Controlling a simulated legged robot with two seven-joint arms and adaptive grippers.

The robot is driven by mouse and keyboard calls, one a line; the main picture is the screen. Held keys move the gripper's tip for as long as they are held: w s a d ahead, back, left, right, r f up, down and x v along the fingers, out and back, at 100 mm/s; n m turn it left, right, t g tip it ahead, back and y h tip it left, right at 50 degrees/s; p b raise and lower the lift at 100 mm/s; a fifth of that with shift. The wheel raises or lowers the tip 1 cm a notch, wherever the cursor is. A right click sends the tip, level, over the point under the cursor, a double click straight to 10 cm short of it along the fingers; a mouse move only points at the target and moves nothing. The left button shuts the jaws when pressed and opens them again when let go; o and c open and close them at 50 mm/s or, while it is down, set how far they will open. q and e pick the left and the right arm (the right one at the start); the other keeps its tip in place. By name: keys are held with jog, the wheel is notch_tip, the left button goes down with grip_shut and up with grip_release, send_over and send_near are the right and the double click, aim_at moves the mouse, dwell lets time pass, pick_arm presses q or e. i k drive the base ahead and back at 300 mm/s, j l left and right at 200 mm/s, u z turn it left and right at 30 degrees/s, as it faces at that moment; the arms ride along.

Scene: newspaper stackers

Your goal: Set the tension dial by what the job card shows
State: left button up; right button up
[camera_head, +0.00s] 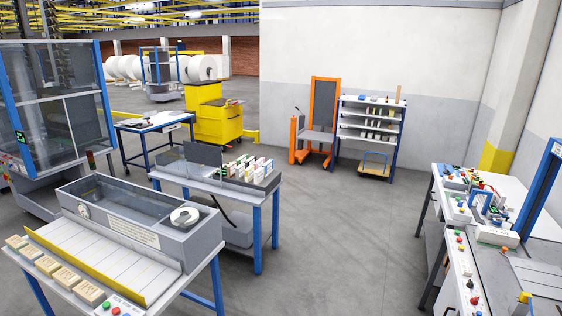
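Neither of my grippers is in view. A grey machine (150,265) on a blue-legged bench stands at the front left. A large round white disc with a dark centre (185,216) lies on its top right end; I cannot tell whether it is the tension dial. A small round gauge (84,211) is on its left front face, its reading too small to make out. A pale placard with lines of text (134,232) is on the front, too small to read. I cannot identify the job card.
Several carved wooden blocks (47,265) line the machine's front edge, near green and red buttons (106,305). Behind it is a bench (225,183) with upright cards or packets. Another bench with buttons (459,233) stands at the right. Grey floor (340,240) between them is clear.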

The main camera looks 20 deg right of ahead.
aim_at(470, 285)
jog(key=i+z, duration=0.95)
jog(key=i+j+z, duration=0.2)
jog(key=i+z, duration=0.15)
jog(key=z, duration=0.15)
jog(key=i+j+z, duration=0.2)
jog(key=z, duration=0.15)
jog(key=i+j+z, duration=0.35)
jog(key=j+z, duration=0.4)
jog(key=i+j+z, duration=0.2)
jog(key=z, duration=0.15)
jog(key=j+z, duration=0.35)
jog(key=j, duration=0.15)
jog(key=j+z, duration=0.65)
jog(key=j, duration=0.4)
jog(key=k, duration=0.05)
